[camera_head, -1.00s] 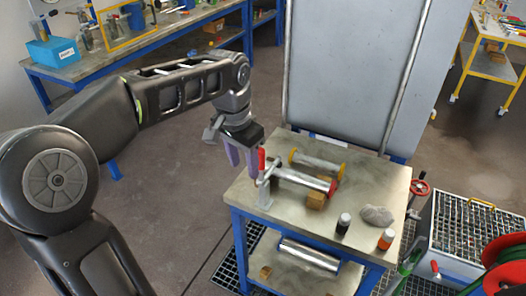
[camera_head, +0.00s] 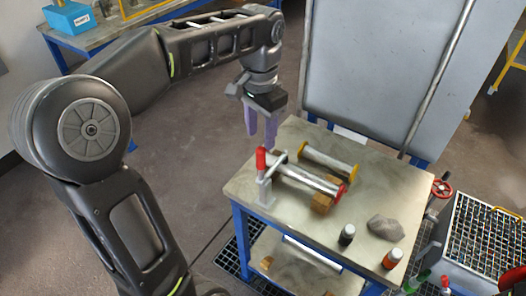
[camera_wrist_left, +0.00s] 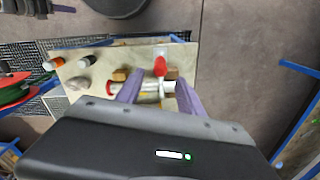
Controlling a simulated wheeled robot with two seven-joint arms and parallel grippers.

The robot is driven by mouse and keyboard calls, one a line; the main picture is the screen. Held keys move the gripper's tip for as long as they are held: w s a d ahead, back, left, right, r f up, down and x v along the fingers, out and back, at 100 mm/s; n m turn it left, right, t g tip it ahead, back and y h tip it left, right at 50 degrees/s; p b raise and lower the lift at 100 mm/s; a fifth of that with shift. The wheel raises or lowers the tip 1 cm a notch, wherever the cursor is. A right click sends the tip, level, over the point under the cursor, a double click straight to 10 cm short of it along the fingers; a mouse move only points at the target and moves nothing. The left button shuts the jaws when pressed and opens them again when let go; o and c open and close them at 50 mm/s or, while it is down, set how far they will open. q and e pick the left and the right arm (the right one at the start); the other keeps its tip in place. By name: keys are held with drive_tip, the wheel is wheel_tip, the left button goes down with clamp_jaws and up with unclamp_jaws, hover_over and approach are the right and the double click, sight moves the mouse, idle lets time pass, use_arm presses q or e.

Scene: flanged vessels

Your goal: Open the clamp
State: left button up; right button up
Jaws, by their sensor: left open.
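The clamp (camera_head: 266,186) stands at the left edge of the small table, with its red handle (camera_head: 261,160) pointing up. It sits at the end of a metal vessel (camera_head: 309,177) with a red flange at its right end. In the left wrist view the red handle (camera_wrist_left: 160,67) shows between the fingers, farther off than the tips. My left gripper (camera_head: 261,140) is open and empty, with purple fingers pointing down, above and behind the handle and apart from it. It also shows in the left wrist view (camera_wrist_left: 157,93). My right gripper is not in view.
A second vessel with yellow flanges (camera_head: 328,159) lies behind. A wooden block (camera_head: 322,204) is under the first vessel. A black-capped bottle (camera_head: 346,235), an orange bottle (camera_head: 392,259) and a grey stone (camera_head: 385,227) stand at the right. A tall grey panel (camera_head: 385,70) rises behind the table.

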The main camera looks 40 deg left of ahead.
sight(261, 147)
use_arm(q)
drive_tip(key=shift+w+f, duration=0.1)
drive_tip(key=shift+f, duration=0.35)
wheel_tip(261, 147, down, 7)
drive_tip(key=shift+f+p, duration=0.1)
drive_tip(key=shift+p, duration=0.35)
clamp_jaws()
idle(1.0)
